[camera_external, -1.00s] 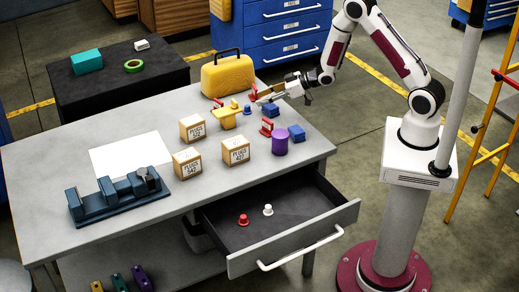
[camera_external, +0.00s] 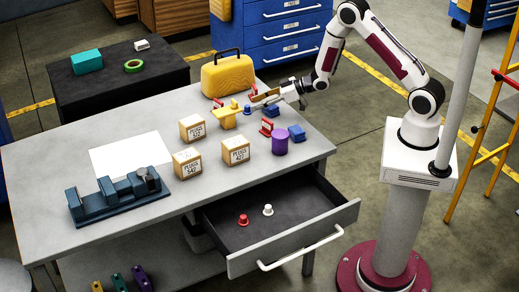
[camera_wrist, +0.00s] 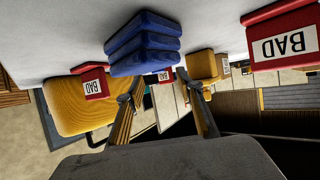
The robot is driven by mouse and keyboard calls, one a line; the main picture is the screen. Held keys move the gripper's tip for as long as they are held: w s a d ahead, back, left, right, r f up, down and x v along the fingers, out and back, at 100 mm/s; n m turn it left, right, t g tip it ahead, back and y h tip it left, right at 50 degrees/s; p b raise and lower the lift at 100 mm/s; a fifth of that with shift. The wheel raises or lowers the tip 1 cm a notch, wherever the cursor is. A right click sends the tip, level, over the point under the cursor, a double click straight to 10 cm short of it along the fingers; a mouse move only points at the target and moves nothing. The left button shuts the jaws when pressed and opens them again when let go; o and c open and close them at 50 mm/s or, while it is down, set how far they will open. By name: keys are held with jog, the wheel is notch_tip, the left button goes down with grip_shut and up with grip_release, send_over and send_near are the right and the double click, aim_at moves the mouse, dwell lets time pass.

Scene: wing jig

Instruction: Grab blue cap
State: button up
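A small blue cap (camera_external: 247,110) stands on the grey worktable (camera_external: 120,235), beside a yellow piece (camera_external: 227,118) with a blue knob on it. My gripper (camera_external: 258,103) reaches in from the right, low over the table, with its tips close to the cap; I cannot tell whether they touch it. In the wrist view, which is upside down, the two fingers (camera_wrist: 158,97) are apart with nothing seen between them. A stepped blue block (camera_wrist: 145,45) is in front of the gripper there, and I cannot make out the small cap in that view.
Red BAD signs (camera_wrist: 280,48) stand close on both sides. A yellow toolbox (camera_external: 226,75) is behind the gripper. Wooden plug boxes (camera_external: 235,150), a purple cylinder (camera_external: 280,142) and another blue block (camera_external: 297,133) are nearer the front. An open drawer (camera_external: 290,240) juts out below.

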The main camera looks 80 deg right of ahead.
aim_at(247, 106)
jog(key=shift+w+f, duration=0.2)
jog(key=shift+w, duration=0.05)
jog(key=shift+f+x, duration=0.25)
jog(key=shift+x, duration=2.1)
jog(key=shift+d, duration=0.1)
jog(key=c, duration=0.9)
